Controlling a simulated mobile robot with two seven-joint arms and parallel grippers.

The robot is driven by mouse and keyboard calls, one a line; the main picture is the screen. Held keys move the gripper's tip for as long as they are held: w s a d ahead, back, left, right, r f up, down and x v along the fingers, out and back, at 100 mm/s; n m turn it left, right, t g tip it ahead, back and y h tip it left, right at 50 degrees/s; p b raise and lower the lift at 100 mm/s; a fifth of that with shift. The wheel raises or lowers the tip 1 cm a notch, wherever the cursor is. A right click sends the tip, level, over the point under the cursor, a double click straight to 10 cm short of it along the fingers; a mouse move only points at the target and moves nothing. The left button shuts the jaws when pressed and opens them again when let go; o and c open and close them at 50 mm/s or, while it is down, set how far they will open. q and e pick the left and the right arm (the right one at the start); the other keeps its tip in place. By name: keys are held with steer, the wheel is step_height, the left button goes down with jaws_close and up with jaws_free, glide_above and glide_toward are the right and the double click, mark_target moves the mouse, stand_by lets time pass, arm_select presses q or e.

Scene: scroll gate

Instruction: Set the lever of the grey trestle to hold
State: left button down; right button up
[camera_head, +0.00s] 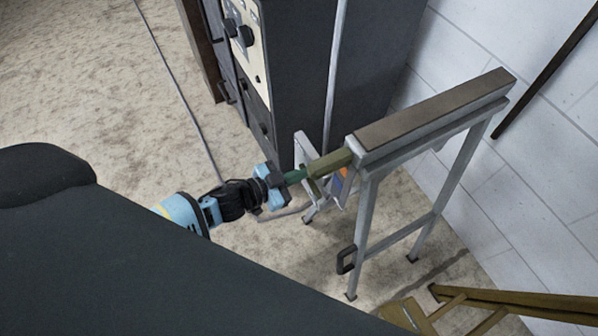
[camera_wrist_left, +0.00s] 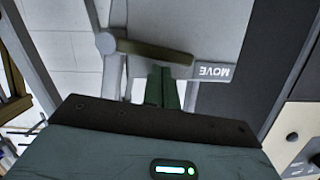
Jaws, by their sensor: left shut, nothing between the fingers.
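The grey trestle (camera_head: 367,220) stands on the floor at the right in the head view, with a brown top bar (camera_head: 440,108). Its olive lever (camera_head: 330,163) is at the near end of the bar. In the left wrist view the lever (camera_wrist_left: 155,52) runs from a round pivot (camera_wrist_left: 106,43) towards a plate marked MOVE (camera_wrist_left: 213,71), upside down in the picture. No hold mark is readable. My left gripper (camera_head: 295,176) is shut and empty, its green fingertips (camera_wrist_left: 162,72) right by the lever. I cannot tell whether they touch it. My right gripper is out of view.
A dark cabinet (camera_head: 295,70) with a knob panel stands behind the lever, close to my left gripper. A white block wall (camera_head: 540,150) is at the right. A yellow-brown frame (camera_head: 510,303) lies low at the right. A cable (camera_head: 180,95) crosses the open floor at the left.

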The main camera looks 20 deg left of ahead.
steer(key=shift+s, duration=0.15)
arm_select(q)
steer(key=shift+w+a+f+n, duration=0.1)
steer(key=shift+f+n, duration=0.1)
steer(key=shift+n, duration=0.1)
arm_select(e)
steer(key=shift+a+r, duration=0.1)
